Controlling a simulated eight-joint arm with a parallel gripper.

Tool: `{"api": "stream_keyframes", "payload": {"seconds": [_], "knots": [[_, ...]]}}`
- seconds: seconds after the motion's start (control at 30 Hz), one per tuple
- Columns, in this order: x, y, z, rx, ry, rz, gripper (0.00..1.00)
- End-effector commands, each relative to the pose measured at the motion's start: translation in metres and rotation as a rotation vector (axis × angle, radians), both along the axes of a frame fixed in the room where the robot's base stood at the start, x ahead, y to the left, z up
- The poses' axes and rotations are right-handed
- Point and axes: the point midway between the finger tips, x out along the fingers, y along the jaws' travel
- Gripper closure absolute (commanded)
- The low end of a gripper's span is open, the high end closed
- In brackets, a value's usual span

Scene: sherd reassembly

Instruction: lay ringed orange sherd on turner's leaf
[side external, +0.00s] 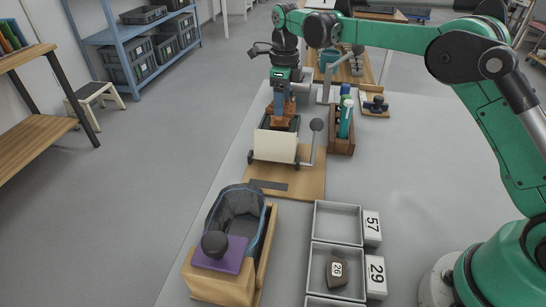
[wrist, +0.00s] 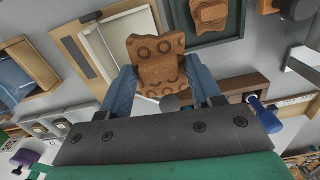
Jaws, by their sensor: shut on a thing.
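My gripper (wrist: 160,80) is shut on the ringed orange sherd (wrist: 155,52), which shows stamped rings on its face between the blue fingers. In the side view my gripper (side external: 283,98) points down above the turner, with orange (side external: 283,113) below its fingers. The turner has a wooden base (side external: 310,184), a cream panel (side external: 275,147) tilted up in front, and a lever with a grey ball knob (side external: 316,125). The wrist view shows the cream panel (wrist: 112,38) behind the held sherd. A dark-green-lined frame (wrist: 232,33) beside it holds another orange piece (wrist: 209,14). Contact beneath the held sherd cannot be told.
A wooden rack of bottles (side external: 342,130) stands close right of the turner. Grey trays (side external: 337,243) at front hold a dark sherd marked 26 (side external: 339,272), beside cards 57 (side external: 372,226) and 29 (side external: 376,275). The table's right is clear.

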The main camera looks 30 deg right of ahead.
Motion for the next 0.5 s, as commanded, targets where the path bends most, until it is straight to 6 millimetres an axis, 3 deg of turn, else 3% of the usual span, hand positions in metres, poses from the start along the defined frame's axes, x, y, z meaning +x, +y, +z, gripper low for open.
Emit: {"api": "stream_keyframes", "payload": {"seconds": [0.5], "knots": [[-0.008,0.008,-0.04,0.0,0.0,0.002,0.95]]}}
